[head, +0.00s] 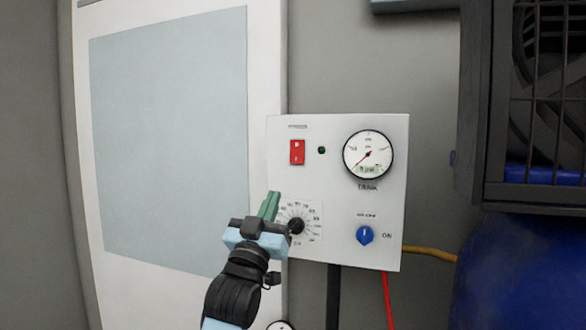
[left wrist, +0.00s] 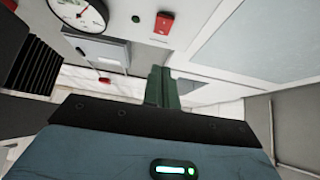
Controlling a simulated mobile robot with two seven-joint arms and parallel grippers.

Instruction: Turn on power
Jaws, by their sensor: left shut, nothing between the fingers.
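A white control panel (head: 337,185) stands in the middle of the head view. Its red rocker power switch (head: 297,152) is at the upper left, with a small dark green light (head: 322,150) to its right. The switch also shows in the left wrist view (left wrist: 164,22), near the top. My left gripper (head: 274,195) has green fingers, shut and empty, below and left of the switch and apart from it in the picture. The fingers also show in the left wrist view (left wrist: 158,75). My right gripper is in neither view.
The panel also has a tank gauge (head: 368,155), a black dial (head: 296,226) partly beside my gripper, and a blue knob (head: 365,235) marked ON. A white door (head: 265,90) is at left. A dark caged fan (head: 545,90) and a blue tank (head: 520,275) are at right.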

